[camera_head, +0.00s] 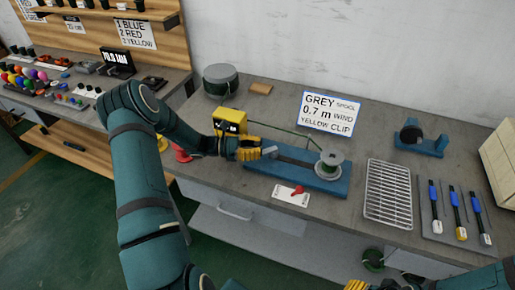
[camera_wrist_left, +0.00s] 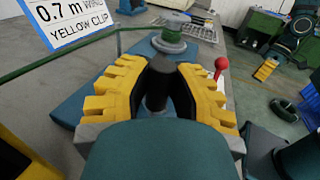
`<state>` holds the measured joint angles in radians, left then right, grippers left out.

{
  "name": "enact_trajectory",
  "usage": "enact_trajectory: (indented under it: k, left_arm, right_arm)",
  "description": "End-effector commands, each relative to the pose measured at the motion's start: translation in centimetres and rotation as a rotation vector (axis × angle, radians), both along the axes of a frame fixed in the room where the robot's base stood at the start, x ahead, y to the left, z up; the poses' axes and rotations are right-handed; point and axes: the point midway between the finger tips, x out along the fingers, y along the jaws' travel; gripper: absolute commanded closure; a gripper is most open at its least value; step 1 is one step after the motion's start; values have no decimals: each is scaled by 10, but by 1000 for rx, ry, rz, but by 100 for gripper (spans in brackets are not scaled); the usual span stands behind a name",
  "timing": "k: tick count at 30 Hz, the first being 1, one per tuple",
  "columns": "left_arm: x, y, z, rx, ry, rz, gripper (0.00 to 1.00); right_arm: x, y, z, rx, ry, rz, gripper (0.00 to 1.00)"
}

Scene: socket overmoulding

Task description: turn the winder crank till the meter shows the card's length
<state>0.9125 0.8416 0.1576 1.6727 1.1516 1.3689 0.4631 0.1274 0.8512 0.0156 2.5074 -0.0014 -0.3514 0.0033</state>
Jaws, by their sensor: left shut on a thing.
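The card (camera_head: 330,112) stands at the back of the bench and reads GREY SPOOL, 0.7 m WIND, YELLOW CLIP. The winder is a long blue base (camera_head: 325,185) with a grey spool (camera_head: 329,163) at its right end; the spool also shows in the wrist view (camera_wrist_left: 172,40). The yellow meter (camera_head: 230,121) stands at the base's left; its reading is too small to tell. A green line runs to the spool. My left gripper (camera_head: 262,151) is shut around a dark upright cylinder (camera_wrist_left: 157,88), seemingly the crank handle. My right gripper (camera_head: 362,286) shows only partly at the bottom edge.
A red-knobbed part on a white plate (camera_head: 283,198) sits in front of the winder. A wire rack (camera_head: 387,193) and several blue-handled tools (camera_head: 457,215) lie to the right. A blue stand (camera_head: 420,145) is behind them. A grey-green drum (camera_head: 221,80) stands at the back left.

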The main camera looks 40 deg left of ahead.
Motion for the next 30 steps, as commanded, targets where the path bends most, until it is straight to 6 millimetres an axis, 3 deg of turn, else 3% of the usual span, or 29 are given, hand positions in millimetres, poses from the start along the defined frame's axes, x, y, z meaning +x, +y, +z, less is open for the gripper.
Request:
enact_trajectory:
  k: [6,7,9,20,23,30]
  left_arm:
    - [0,0,1,-1,-2,0,100]
    - [0,0,1,-1,-2,0,72]
    - [0,0,1,-1,-2,0,48]
    - [0,0,3,0,-1,1,48]
    - [0,0,13,0,-2,1,48]
    - [0,0,56,4,-4,0,48]
  right_arm:
    - [0,0,0,0,0,0,48]
    - [0,0,0,0,0,0,48]
    - [0,0,0,0,0,0,48]
    - [0,0,0,0,0,0,48]
    - [0,0,0,0,0,0,48]
    - [0,0,0,0,0,0,48]
